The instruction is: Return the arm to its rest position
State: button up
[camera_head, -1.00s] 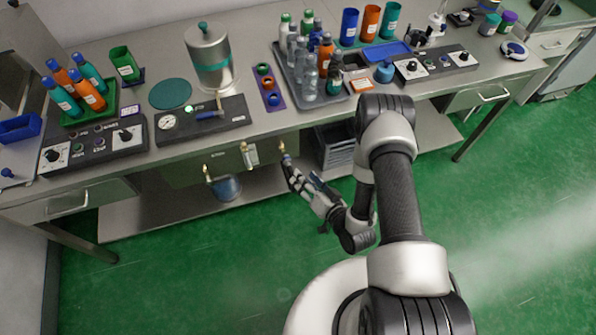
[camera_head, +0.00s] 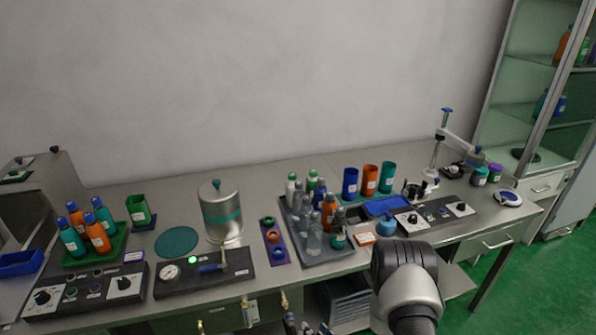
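My arm (camera_head: 408,285) rises from the bottom edge in the head view, right of centre, with only its upper black-and-grey joint showing. Only a small part of my gripper (camera_head: 291,323) shows at the bottom edge, in front of the bench and below its top. The rest of the gripper and the forearm are cut off by the frame. Whether the fingers are open or shut, or hold anything, cannot be seen.
The steel bench (camera_head: 180,205) runs across the view. It carries a grey tray (camera_head: 338,251) of bottles, a metal tank (camera_head: 220,212), a green bottle tray (camera_head: 78,262) and control panels. Brass fittings (camera_head: 284,301) show below its front edge. A glass cabinet (camera_head: 540,100) stands at right.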

jog(key=w+d+r+n+g+h, duration=0.15)
jog(key=w+d+r, duration=0.25)
jog(key=r, duration=0.5)
jog(key=w+d+r+n+g+h, duration=0.1)
jog(key=w+d+r+h, duration=0.2)
jog(key=r, duration=0.6)
jog(key=s+d+r+g+h, duration=0.1)
jog(key=s+d+r, duration=0.15)
jog(key=r, duration=0.35)
jog(key=s+d+r+h, duration=0.1)
jog(key=s+r+h, duration=0.1)
jog(key=s+r, duration=0.3)
jog(key=s+a+r+g, duration=0.1)
jog(key=s+r, duration=0.4)
jog(key=s, duration=0.6)
jog(key=s+r+m+g, duration=0.1)
jog(key=s+r, duration=0.4)
jog(key=s, duration=0.7)
jog(key=shift+a+r+g+y, duration=0.15)
jog(key=shift+a+g+y, duration=0.2)
jog(key=shift+g, duration=0.5)
